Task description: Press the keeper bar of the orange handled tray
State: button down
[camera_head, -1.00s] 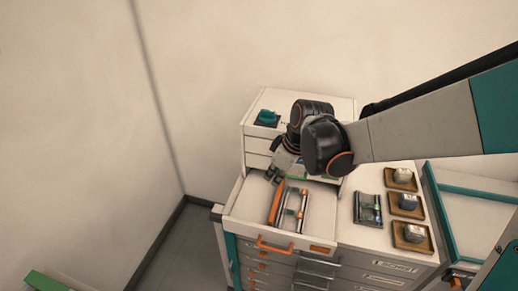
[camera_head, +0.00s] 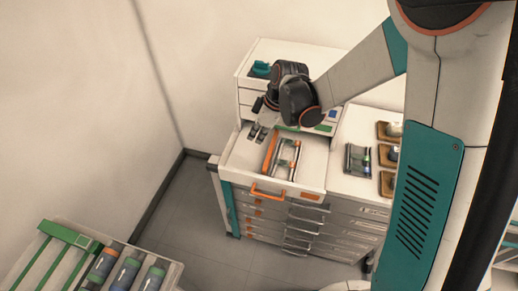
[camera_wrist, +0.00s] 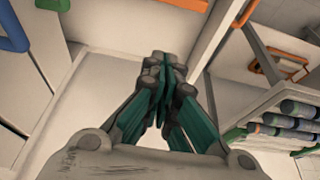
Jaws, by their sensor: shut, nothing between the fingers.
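The tray with an orange handle strip (camera_head: 268,156) lies in the open top drawer (camera_head: 236,158) of the cabinet. Pale long bars (camera_head: 291,160) with small green parts run along its right side; I cannot tell which is the keeper bar. My gripper (camera_head: 256,132) is shut and empty, at the drawer's back left, apart from the tray in the picture. In the wrist view its teal fingers (camera_wrist: 166,65) are together. An orange handle (camera_wrist: 290,72) and a rack of dark cylinders (camera_wrist: 295,122) show to their right there; I cannot tell which tray this is.
The drawer front has an orange pull (camera_head: 267,193). A dark rack (camera_head: 358,160) and several brown trays (camera_head: 387,184) stand on the worktop to the right. A green-handled tray with cylinders (camera_head: 128,273) is at lower left. Floor (camera_head: 190,220) is clear between.

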aim_at(267, 160)
jog(key=b+x, duration=0.3)
jog(key=x, duration=0.7)
jog(key=shift+f, duration=0.1)
jog(key=d, duration=0.1)
jog(key=s+d, duration=0.1)
jog(key=d, duration=0.1)
jog(key=shift+d+r+b, duration=0.15)
jog(key=shift+r+b, duration=0.1)
jog(key=shift+b, duration=0.1)
jog(key=shift+s+d, duration=0.15)
jog(key=shift+d, duration=0.1)
jog(key=d, duration=0.1)
jog(key=s+d, duration=0.1)
jog(key=d, duration=0.1)
jog(key=shift+s+d+b, duration=0.15)
jog(key=shift+d+b, duration=0.2)
jog(key=shift+a, duration=0.1)
jog(key=a, duration=0.2)
jog(key=w+a, duration=0.1)
jog(key=a, duration=0.1)
jog(key=shift+w+r, duration=0.2)
jog(key=p+v, duration=0.3)
jog(key=v, duration=0.6)
jog(key=shift+d+r, duration=0.25)
